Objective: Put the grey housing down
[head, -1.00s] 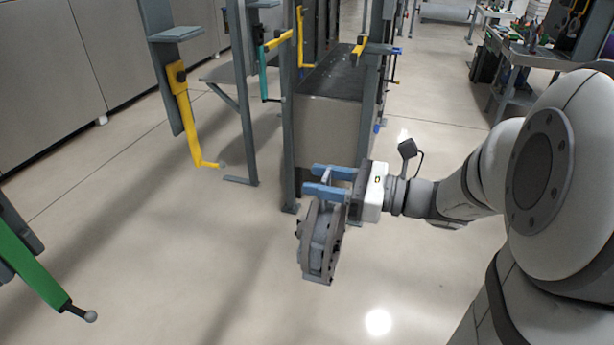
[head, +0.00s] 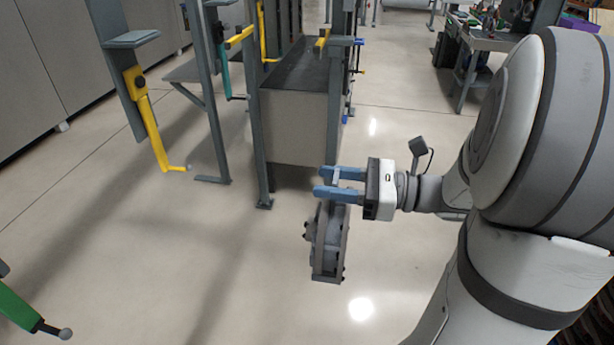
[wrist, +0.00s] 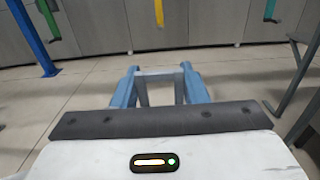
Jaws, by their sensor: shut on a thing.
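The grey housing (head: 328,243) hangs below my gripper (head: 340,183) in the head view, held in the air above the pale floor. It looks like a ribbed grey block with a flat plate along one side. The blue fingers of my gripper are shut on its upper part. In the wrist view, my gripper's blue fingers (wrist: 160,88) show with a grey bar between them, while the body of the housing is hidden.
A dark-topped bench or conveyor bed (head: 295,70) with grey posts stands behind the gripper. A yellow hook arm (head: 150,125) hangs at left, and a green arm (head: 20,308) is at lower left. A workbench (head: 485,42) stands at back right. The floor between is clear.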

